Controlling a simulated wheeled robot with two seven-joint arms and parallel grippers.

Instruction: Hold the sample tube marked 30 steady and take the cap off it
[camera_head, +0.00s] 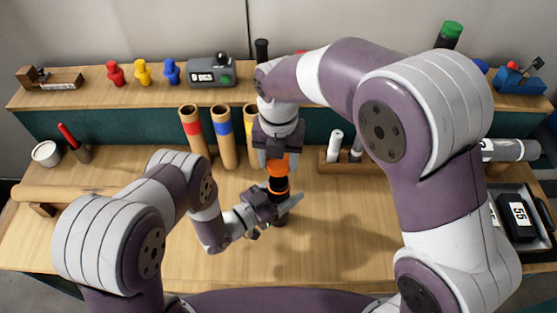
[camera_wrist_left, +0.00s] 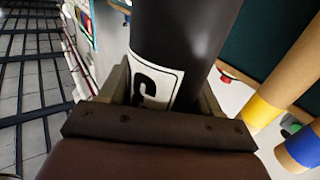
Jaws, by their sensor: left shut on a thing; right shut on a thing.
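The sample tube (camera_head: 280,218) is black and stands upright near the middle of the bench. Its white label shows in the left wrist view on the black tube wall (camera_wrist_left: 180,30), with one dark figure like a 3; the rest is hidden. My left gripper (camera_head: 274,204) is shut around the tube's side. My right gripper (camera_head: 276,156) comes from above and is shut on the orange cap (camera_head: 279,168). The cap is in line above the tube, with dark and orange bands below it. I cannot tell whether cap and tube are still joined.
Several cardboard tubes with coloured bands (camera_head: 223,140) stand behind left. A wooden rack (camera_head: 340,167) with white-topped vials is behind right. A black box marked 55 (camera_head: 518,218) lies in a tray at far right. The bench front is clear.

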